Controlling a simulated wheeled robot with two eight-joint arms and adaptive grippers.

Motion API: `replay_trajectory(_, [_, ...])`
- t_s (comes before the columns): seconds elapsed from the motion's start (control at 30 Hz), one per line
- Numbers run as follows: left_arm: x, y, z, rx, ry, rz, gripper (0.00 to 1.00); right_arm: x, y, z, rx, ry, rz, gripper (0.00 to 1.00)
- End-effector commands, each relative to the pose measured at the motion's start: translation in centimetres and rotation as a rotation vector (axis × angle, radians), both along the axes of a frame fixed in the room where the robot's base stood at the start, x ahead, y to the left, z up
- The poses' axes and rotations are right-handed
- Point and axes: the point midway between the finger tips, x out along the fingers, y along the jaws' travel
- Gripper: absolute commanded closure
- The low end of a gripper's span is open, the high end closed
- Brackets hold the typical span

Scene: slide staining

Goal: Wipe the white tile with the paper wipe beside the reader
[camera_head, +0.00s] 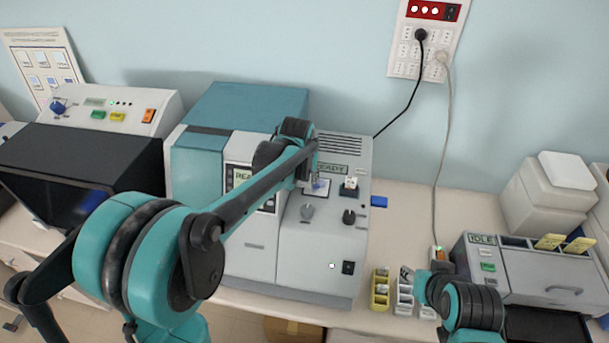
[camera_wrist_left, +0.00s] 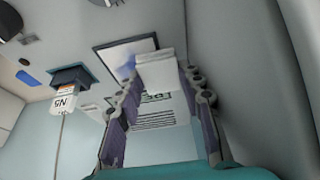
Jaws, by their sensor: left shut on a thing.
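The white tile (camera_head: 325,190) has a dark rim and a blue smear, and lies on the sloped panel of the grey machine. In the left wrist view the tile (camera_wrist_left: 110,54) is partly covered by a folded white paper wipe (camera_wrist_left: 158,70). My left gripper (camera_wrist_left: 163,76) is shut on the wipe, which overlaps the tile's edge beside the blue smear. I cannot tell whether it touches the surface. In the head view my left gripper (camera_head: 312,168) is over the tile and the wipe is hard to make out. My right gripper (camera_head: 430,288) is by the small bins, its fingers unclear.
Yellow and grey bins (camera_head: 380,290) stand near the bench front, left of a grey IDLE machine (camera_head: 530,270).

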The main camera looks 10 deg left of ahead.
Motion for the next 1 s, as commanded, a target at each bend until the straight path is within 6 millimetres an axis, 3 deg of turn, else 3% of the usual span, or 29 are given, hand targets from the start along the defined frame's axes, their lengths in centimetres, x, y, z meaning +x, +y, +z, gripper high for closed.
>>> replay_trajectory(1.0, [0.0, 0.0, -1.6, 0.000, 0.000, 0.000, 0.86, 0.0, 0.0, -1.3, 0.000, 0.000, 0.000, 0.60])
